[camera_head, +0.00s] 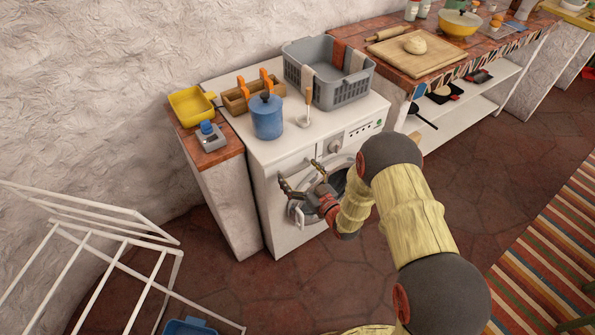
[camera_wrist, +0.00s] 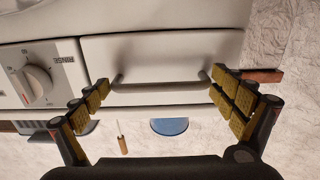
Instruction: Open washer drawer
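The white washer (camera_head: 260,190) stands against the wall in the head view. Its drawer (camera_head: 287,166) is at the upper left of the front, left of the dial, and looks closed. In the wrist view the drawer front (camera_wrist: 150,55) fills the upper middle, with a grey bar handle (camera_wrist: 162,86) across it. My gripper (camera_head: 301,177) is in front of the drawer. Its two fingers are spread wide in the wrist view (camera_wrist: 160,80), one near each end of the handle. Nothing is held. I cannot tell whether the fingertips touch the handle.
The dial (camera_wrist: 38,84) is beside the drawer. On the washer top stand a blue canister (camera_head: 267,119), a brush (camera_head: 306,108), a wooden caddy (camera_head: 237,100) and a grey basket (camera_head: 340,92). A white rack (camera_head: 110,240) stands at left. The floor before the washer is partly clear.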

